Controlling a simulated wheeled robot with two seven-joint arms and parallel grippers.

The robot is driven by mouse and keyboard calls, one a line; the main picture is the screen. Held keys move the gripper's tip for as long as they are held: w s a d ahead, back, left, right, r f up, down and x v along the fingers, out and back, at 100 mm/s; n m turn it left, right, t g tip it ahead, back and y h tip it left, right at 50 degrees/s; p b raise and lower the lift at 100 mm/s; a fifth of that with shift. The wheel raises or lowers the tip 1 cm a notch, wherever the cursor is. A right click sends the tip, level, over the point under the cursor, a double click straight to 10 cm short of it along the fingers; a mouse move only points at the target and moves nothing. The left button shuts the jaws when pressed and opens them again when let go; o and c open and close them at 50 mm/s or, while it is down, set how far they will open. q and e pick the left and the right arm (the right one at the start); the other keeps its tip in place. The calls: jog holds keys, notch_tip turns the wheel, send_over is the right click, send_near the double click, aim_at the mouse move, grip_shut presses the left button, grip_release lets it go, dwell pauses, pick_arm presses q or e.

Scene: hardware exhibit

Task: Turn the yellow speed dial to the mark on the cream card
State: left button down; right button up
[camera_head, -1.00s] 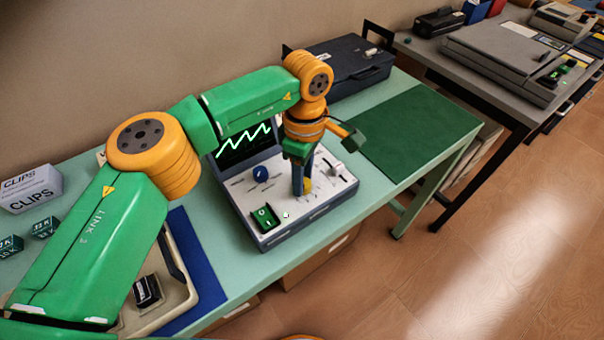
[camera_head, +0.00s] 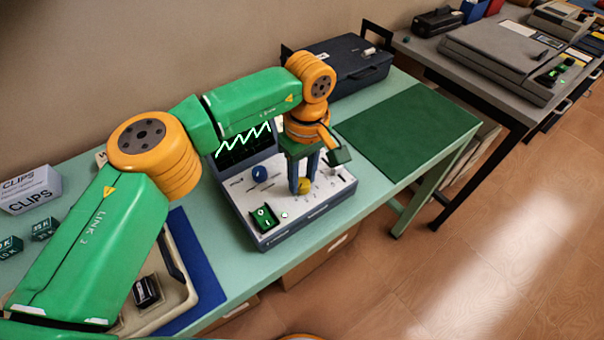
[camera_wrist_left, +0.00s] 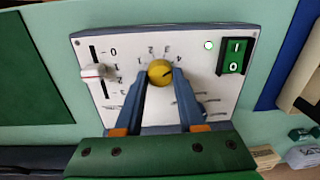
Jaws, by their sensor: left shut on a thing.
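The yellow speed dial (camera_head: 304,187) sits on the pale panel of a console (camera_head: 325,196). My left gripper (camera_head: 303,184) points down at the dial and is shut on it, a finger on each side. In the left wrist view, the dial (camera_wrist_left: 159,70) shows between the fingertips of my left gripper (camera_wrist_left: 161,77). A short dark line marks the dial's face, and numbers curve around it; the fingers cover part of the scale. A cream card (camera_head: 101,158) is partly hidden behind my arm, and its writing is unreadable. My right gripper is out of view.
The console also carries a blue knob (camera_head: 260,173), a white slider (camera_head: 337,168), a green switch (camera_head: 264,217) and a lit screen (camera_head: 243,147). A dark case (camera_head: 346,68) stands behind. The green mat (camera_head: 420,130) to the right is bare.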

aim_at(305, 180)
pick_arm(q)
jog(key=shift+f, duration=0.1)
jog(key=c, duration=0.5)
grip_release()
jog(key=r, duration=0.7)
jog(key=shift+d+r, duration=0.15)
jog(key=shift+d, duration=0.05)
